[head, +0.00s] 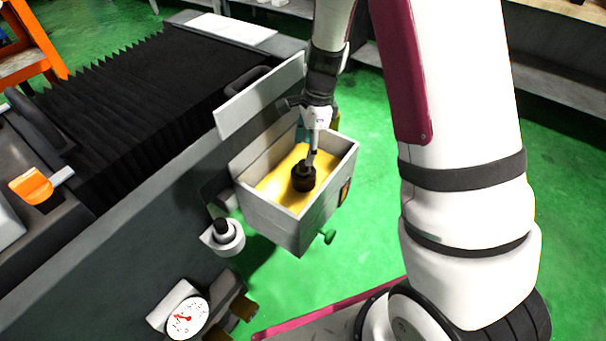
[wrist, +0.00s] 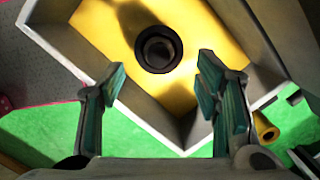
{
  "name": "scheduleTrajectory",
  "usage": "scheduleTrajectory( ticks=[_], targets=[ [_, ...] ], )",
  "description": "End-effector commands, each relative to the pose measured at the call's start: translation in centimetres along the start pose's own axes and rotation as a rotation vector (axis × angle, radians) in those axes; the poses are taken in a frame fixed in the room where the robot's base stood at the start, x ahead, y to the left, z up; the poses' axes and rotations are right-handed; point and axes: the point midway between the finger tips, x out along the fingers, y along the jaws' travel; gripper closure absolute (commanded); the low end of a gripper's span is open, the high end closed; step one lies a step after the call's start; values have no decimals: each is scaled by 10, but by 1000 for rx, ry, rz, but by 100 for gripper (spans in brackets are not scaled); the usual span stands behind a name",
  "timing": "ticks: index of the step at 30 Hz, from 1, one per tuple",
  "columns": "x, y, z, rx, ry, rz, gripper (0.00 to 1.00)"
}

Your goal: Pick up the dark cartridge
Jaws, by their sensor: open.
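The dark cartridge (head: 304,176) is a short dark cylinder that stands upright on the yellow floor of a grey open box (head: 272,215). In the wrist view the cartridge (wrist: 159,49) shows from above as a round dark ring with a hollow centre. My gripper (wrist: 160,105) is open and empty, its two teal-padded fingers apart. The cartridge lies beyond the fingertips in that view, roughly centred between them. In the head view my gripper (head: 312,150) reaches down into the box from above, and its fingers partly hide behind the wrist and near the cartridge.
The box has upright walls around the cartridge and hangs on the side of the grey machine (head: 140,230). A raised light panel (head: 260,98) stands behind it. A knob (head: 222,237) and a dial gauge (head: 186,318) stick out nearby. Green floor (head: 375,190) lies open to the right.

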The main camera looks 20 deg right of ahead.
Motion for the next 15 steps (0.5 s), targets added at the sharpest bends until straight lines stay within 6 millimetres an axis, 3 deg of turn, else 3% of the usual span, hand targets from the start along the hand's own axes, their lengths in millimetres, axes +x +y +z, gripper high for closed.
scheduleTrajectory(
  ticks=[8, 15],
  targets=[
    [17, 1, 0, -1, 0, 1, 43],
    [50, 2, -1, 0, 0, 3, 43]
  ],
)
